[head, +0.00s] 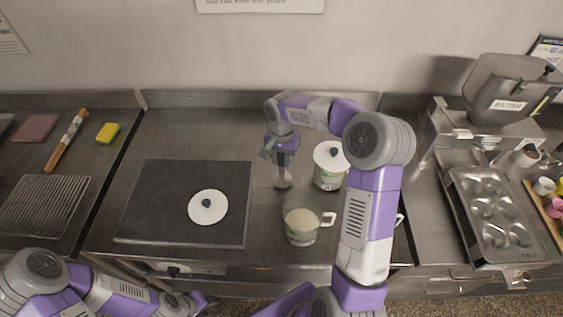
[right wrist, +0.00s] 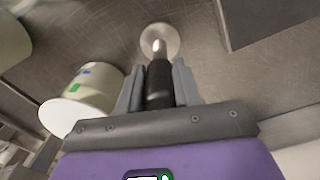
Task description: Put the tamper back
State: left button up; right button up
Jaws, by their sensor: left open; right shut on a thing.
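The tamper (head: 283,181) has a dark handle, a metal stem and a round pale metal foot. It also shows in the right wrist view (right wrist: 160,45), with the foot pointing away from my gripper. My right gripper (head: 281,150) is shut on the handle and holds the tamper about upright above the steel counter. I cannot tell whether the foot touches the counter. In the right wrist view the two fingers of my right gripper (right wrist: 158,88) sit on either side of the handle. My left gripper (head: 200,301) is open and empty at the counter's front edge.
A lidded canister (head: 328,181) stands just right of the tamper. A handled cup (head: 301,236) with pale contents stands nearer the front. A dark griddle plate (head: 160,200) bearing a white lid (head: 208,212) lies left. A muffin tin (head: 474,237) and batter dispenser (head: 505,95) are far right.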

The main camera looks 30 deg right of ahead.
jog(key=shift+f, duration=0.8)
jog(key=shift+f, duration=0.15)
jog(key=o, duration=1)
jog(key=shift+o, duration=0.2)
notch_tip(320, 180, up, 12)
jog(key=shift+r+p, duration=0.2)
jog(key=shift+p, duration=0.3)
jog(key=shift+f, duration=0.1)
